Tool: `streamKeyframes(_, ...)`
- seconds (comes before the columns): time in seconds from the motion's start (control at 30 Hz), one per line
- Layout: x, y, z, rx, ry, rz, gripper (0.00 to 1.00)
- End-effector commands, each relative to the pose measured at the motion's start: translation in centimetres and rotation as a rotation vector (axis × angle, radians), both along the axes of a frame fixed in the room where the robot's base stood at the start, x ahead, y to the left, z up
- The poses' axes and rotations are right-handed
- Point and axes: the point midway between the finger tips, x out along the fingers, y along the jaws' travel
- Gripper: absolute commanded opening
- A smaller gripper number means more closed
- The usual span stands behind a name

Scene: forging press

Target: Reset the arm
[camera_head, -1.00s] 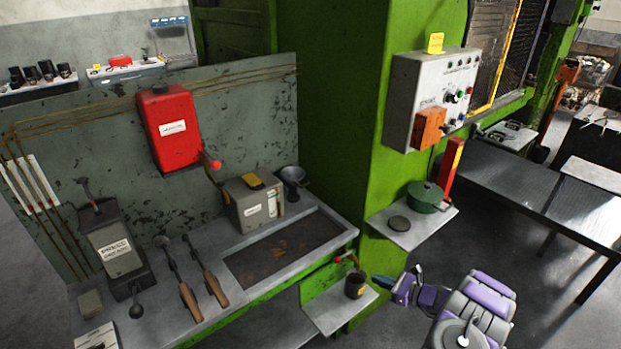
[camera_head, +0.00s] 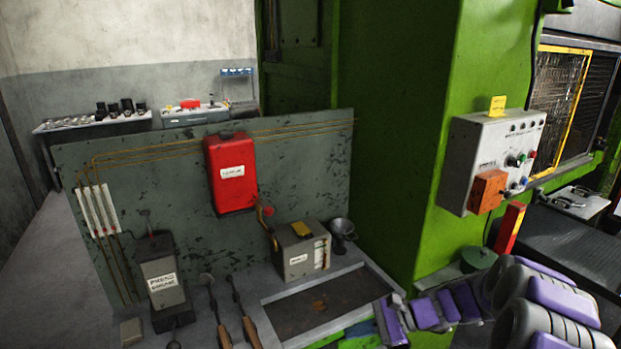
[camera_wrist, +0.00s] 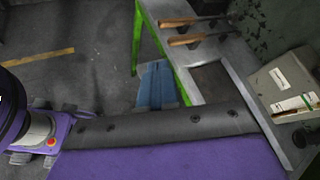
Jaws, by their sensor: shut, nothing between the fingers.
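My arm, grey with purple pads, reaches in from the lower right of the head view. My gripper (camera_head: 388,322) is at its left end, in front of the right end of the workbench (camera_head: 272,318). The gripper is shut and holds nothing. The fingertips are small and hard to make out. The wrist view is largely filled by purple and grey parts of my own body, with the bench (camera_wrist: 228,50) beyond them.
A green press column (camera_head: 400,180) carries a control box (camera_head: 490,160) with an orange cover. A red box (camera_head: 231,175) hangs on the back panel. A grey box (camera_head: 302,252) and two wooden-handled tools (camera_head: 250,330) are on the bench. Open floor (camera_wrist: 70,90) shows in the wrist view.

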Motion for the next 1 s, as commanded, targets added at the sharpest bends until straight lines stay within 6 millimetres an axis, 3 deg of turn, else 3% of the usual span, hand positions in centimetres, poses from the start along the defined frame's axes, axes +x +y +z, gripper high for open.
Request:
streamKeyframes(0.2, -6.2, 3.4, 3.6, -0.138, -0.091, 0.217, 0.0)
streamKeyframes(0.47, -14.0, 5.0, 6.1, -0.31, -0.192, 0.462, 0.0)
streamKeyframes(0.73, -21.7, 4.2, 7.6, -0.503, -0.298, 0.697, 0.0)
streamKeyframes(1.0, -28.4, 1.4, 8.2, -0.701, -0.392, 0.911, 0.0)
